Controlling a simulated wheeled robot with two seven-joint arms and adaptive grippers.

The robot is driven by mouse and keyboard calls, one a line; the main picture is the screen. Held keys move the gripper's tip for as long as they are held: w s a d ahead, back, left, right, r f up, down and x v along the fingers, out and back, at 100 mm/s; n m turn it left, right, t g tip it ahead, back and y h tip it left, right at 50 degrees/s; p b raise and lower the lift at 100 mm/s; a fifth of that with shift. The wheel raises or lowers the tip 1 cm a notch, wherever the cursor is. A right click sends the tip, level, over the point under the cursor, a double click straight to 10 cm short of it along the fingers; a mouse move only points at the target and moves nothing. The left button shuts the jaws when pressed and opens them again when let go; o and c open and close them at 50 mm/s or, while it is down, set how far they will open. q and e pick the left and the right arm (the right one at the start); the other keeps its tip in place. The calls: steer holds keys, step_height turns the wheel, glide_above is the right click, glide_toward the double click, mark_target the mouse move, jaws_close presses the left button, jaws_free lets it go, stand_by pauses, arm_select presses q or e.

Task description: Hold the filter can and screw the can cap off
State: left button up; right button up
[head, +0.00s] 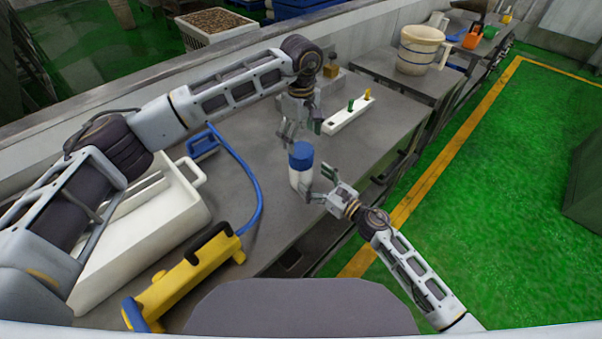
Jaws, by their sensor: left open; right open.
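The filter can (300,178) is a white cylinder standing upright on the grey table. Its blue can cap (301,155) sits on top. My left gripper (296,139) is open, pointing down just above and behind the cap. It looks apart from the cap, though the exact gap is hard to tell. My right gripper (316,184) is open at the right side of the can, with its fingers level with the white body. I cannot tell whether a finger touches the can.
A white block with green and yellow pegs (348,114) lies behind the can to the right. A white bin (140,240) and a yellow tool (185,282) with a blue hose (257,190) lie at left. A beige bucket (418,50) stands at the back right.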

steer(key=shift+x, duration=2.9)
